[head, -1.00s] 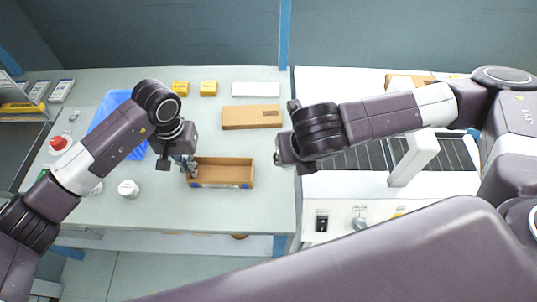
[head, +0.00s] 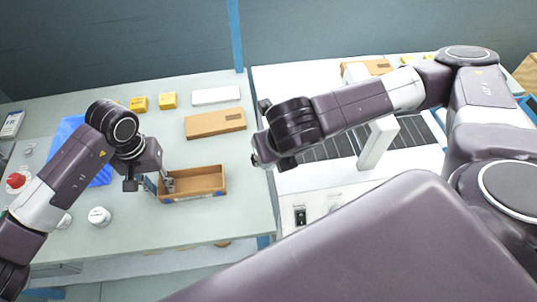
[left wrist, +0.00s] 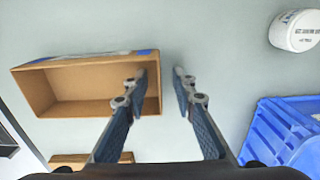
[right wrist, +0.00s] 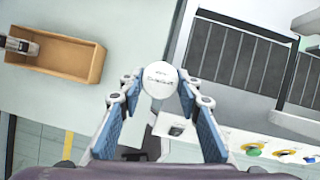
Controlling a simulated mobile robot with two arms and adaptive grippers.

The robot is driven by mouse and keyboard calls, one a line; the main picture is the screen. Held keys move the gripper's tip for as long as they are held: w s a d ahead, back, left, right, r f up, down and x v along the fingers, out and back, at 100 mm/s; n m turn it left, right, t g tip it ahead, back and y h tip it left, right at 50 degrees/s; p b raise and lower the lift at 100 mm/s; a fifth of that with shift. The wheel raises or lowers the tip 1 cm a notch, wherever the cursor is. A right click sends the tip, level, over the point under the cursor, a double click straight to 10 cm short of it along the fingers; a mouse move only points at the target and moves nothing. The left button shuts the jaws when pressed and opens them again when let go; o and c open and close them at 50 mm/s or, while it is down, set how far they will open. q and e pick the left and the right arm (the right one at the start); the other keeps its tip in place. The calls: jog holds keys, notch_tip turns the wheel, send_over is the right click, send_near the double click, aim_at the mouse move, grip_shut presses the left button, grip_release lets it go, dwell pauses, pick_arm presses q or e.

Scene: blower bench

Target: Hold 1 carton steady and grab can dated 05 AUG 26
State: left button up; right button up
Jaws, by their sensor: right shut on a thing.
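The open brown carton (head: 205,192) stands on the bench; its inside looks empty. My left gripper (head: 164,184) is at its left end. In the left wrist view the left gripper (left wrist: 160,85) is open, with one finger over the carton's (left wrist: 85,57) inside and the other outside the end wall. My right gripper (right wrist: 160,90) is shut on a white can (right wrist: 160,78); the print on its lid is too small to read. In the head view the right gripper (head: 262,150) is right of the carton and its can is hidden.
Another white can (head: 99,216) stands left of the carton, near a blue crate (head: 72,130) and a red button (head: 16,180). A flat brown box (head: 215,123), a white box (head: 216,96) and yellow boxes (head: 168,100) lie behind. A dark-slatted machine (head: 330,150) is at right.

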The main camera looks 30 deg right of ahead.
pick_arm(q)
notch_tip(320, 180, up, 12)
dwell(0.6)
